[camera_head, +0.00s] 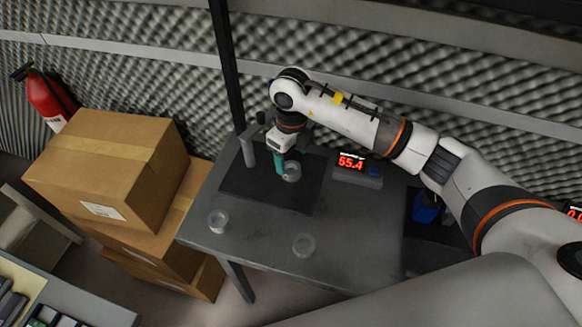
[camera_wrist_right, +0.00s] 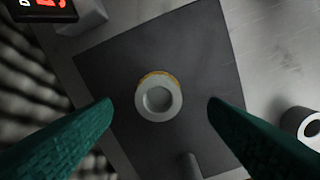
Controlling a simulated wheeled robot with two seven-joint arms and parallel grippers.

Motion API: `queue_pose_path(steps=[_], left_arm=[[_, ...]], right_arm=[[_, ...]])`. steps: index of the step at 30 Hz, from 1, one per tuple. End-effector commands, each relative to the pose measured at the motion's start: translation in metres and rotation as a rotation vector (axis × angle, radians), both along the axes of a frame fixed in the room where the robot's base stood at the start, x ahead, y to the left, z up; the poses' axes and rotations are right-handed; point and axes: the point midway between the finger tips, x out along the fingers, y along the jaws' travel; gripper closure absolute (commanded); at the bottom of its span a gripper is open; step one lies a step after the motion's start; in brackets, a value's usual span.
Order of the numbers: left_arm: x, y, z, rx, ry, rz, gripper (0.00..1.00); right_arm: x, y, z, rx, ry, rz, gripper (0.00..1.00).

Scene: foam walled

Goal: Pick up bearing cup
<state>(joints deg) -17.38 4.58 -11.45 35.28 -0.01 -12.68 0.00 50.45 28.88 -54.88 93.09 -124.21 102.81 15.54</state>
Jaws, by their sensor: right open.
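The bearing cup (camera_wrist_right: 159,99), a round light-grey cup with a dark hollow and a yellowish edge behind it, sits near the middle of a dark mat in the right wrist view. In the head view a grey cup (camera_head: 292,172) shows beside my right fingertips, partly hidden by them. My right gripper (camera_head: 280,166) points down over the mat with teal fingers. In the wrist view its fingers are spread wide, one on each side of the cup, with clear gaps and nothing held. My left gripper is not in view.
Two small clear cups (camera_head: 218,222) (camera_head: 303,245) stand on the grey table (camera_head: 250,250). A grey post stand (camera_head: 248,150) is left of the gripper; a red-digit display (camera_head: 353,165) is right. A blue object (camera_head: 425,208) lies farther right. Cardboard boxes (camera_head: 105,165) stand left.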

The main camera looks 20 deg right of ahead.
Motion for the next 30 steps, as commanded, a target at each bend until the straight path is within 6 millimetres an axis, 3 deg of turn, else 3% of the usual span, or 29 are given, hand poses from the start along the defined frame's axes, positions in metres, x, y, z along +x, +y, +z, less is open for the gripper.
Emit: queue_pose_path(steps=[3, 9, 17, 27, 30], left_arm=[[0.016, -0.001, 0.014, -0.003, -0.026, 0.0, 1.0], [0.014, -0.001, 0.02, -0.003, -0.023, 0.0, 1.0], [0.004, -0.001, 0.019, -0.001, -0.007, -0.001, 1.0], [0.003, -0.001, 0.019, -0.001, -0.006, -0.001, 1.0], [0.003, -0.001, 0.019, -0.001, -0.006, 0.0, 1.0]], right_arm=[[0.0, -0.001, -0.015, 0.001, 0.006, -0.002, 0.32], [0.001, -0.001, -0.042, 0.001, 0.003, 0.0, 0.32], [0.002, -0.001, -0.047, 0.001, 0.002, 0.0, 0.32], [0.002, -0.001, -0.047, 0.001, 0.002, 0.0, 0.83], [0.002, -0.001, -0.047, 0.002, 0.001, 0.0, 0.83]])
